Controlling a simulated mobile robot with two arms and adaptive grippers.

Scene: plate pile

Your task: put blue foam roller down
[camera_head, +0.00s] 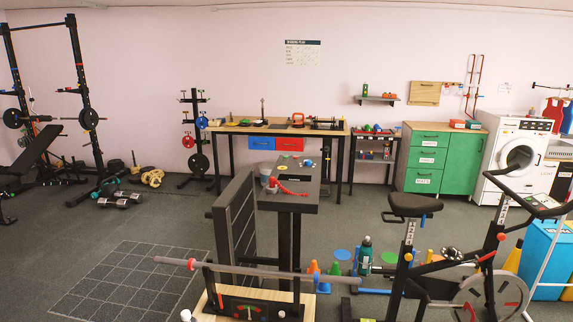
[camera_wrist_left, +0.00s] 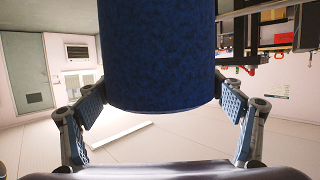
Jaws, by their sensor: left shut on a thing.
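The blue foam roller (camera_wrist_left: 157,45) is a dark mottled blue cylinder and fills the upper middle of the left wrist view. My left gripper (camera_wrist_left: 160,103) is shut on it, with one ribbed blue finger pad on each side near the roller's lower end in the picture. The roller's other end is cut off by the top of that view. Neither the roller nor my grippers show in the head view. What lies directly beneath the roller cannot be seen.
An exercise bike (camera_head: 470,250) is at right. A long workbench (camera_head: 240,128) and a green cabinet (camera_head: 465,160) line the wall. A grid mat (camera_head: 125,285) lies clear on the floor.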

